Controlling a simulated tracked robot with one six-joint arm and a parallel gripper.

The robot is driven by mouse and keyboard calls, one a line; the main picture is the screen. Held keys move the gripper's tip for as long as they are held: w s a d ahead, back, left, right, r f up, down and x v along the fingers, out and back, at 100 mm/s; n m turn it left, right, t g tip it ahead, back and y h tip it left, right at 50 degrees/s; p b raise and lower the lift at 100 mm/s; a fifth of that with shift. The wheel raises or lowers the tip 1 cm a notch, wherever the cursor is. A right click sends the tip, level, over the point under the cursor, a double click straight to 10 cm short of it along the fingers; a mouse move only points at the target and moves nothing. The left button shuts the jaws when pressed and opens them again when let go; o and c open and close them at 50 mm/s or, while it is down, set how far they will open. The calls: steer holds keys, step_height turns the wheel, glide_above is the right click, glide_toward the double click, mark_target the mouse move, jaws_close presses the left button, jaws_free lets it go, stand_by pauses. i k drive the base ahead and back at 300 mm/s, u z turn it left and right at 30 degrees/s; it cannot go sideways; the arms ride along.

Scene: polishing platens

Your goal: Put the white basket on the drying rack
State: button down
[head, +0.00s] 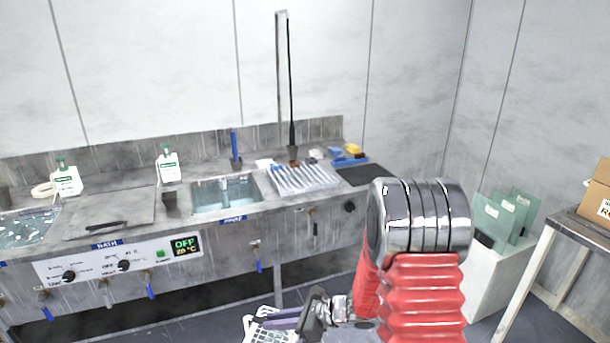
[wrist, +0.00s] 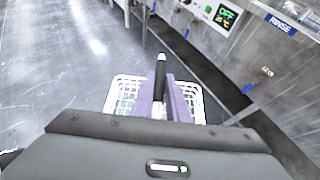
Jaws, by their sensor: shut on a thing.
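The white basket (head: 262,332) shows at the bottom edge of the head view, partly cut off. My gripper (head: 288,318) is at its upper right, with pale purple fingers. In the wrist view my gripper (wrist: 161,100) is shut on the dark upright handle of the white basket (wrist: 127,92), which hangs below the fingers, above the floor. The drying rack (head: 303,179), a pale ribbed tray, lies on the counter right of the rinse sink. I see nothing standing on its ribs. The basket's inside is mostly hidden by my gripper.
The steel counter (head: 215,256) has a rinse basin (head: 225,194), a covered bath (head: 110,213) and taps with blue levers on its front. A thin post (head: 281,80) rises behind the rack. Blue and yellow items (head: 350,154) and a dark mat (head: 364,175) lie right of it.

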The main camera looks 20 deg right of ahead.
mark_target(305, 178)
steer(key=u, duration=0.1)
steer(key=i, duration=0.95)
steer(key=z, duration=0.1)
